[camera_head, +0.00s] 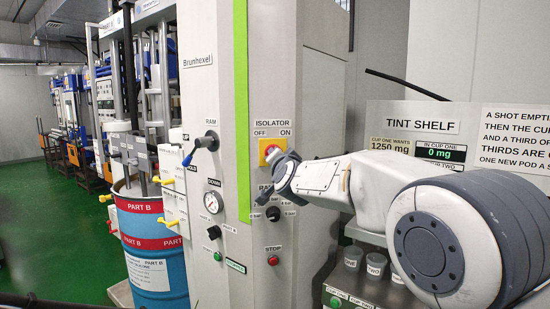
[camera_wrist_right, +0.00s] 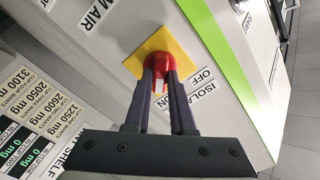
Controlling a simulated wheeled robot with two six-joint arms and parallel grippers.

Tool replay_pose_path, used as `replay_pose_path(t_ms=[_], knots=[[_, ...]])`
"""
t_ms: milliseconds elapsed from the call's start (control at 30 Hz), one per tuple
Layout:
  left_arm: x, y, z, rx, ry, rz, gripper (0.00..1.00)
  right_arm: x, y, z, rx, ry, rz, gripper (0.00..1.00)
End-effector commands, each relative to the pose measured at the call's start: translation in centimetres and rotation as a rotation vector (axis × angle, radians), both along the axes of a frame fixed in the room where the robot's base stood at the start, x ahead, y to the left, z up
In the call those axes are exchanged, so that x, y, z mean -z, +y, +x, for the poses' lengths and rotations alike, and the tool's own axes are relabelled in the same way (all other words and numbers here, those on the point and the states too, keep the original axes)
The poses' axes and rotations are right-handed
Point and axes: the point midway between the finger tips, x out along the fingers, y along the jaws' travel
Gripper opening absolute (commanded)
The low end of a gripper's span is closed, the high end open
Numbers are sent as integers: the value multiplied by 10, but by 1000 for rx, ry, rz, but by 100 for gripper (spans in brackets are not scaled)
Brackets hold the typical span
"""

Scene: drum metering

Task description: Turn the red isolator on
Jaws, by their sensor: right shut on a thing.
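The red isolator (camera_head: 269,149) is a red knob on a yellow plate (camera_head: 263,157) on the grey cabinet front, under the ISOLATOR label with OFF at left and ON at right. In the right wrist view the red knob (camera_wrist_right: 161,64) stands on its yellow plate (camera_wrist_right: 150,45). My right gripper (camera_wrist_right: 162,74) has its two dark fingers on either side of the knob and is shut on it. In the head view my right gripper (camera_head: 279,166) covers part of the isolator. My left gripper is not in view.
A blue drum (camera_head: 150,255) stands further left. Small cups (camera_head: 352,258) stand on the tint shelf at right.

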Motion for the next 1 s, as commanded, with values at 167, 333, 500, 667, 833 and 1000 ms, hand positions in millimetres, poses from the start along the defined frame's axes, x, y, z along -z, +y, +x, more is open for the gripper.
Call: replay_pose_path(t_ms=[167, 333, 500, 667, 833, 1000], knots=[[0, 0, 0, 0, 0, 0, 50, -1, -1, 0, 3, -2, 3, 52], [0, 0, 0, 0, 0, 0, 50, -1, 0, 0, 1, -1, 2, 52], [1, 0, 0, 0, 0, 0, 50, 0, 0, -2, 0, -1, 1, 52], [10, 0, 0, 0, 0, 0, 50, 1, -3, -22, -1, -3, 4, 52], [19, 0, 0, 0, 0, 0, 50, 1, -9, -57, 0, -2, 3, 52], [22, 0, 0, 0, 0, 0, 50, 0, -14, -85, 1, -3, 4, 52]])
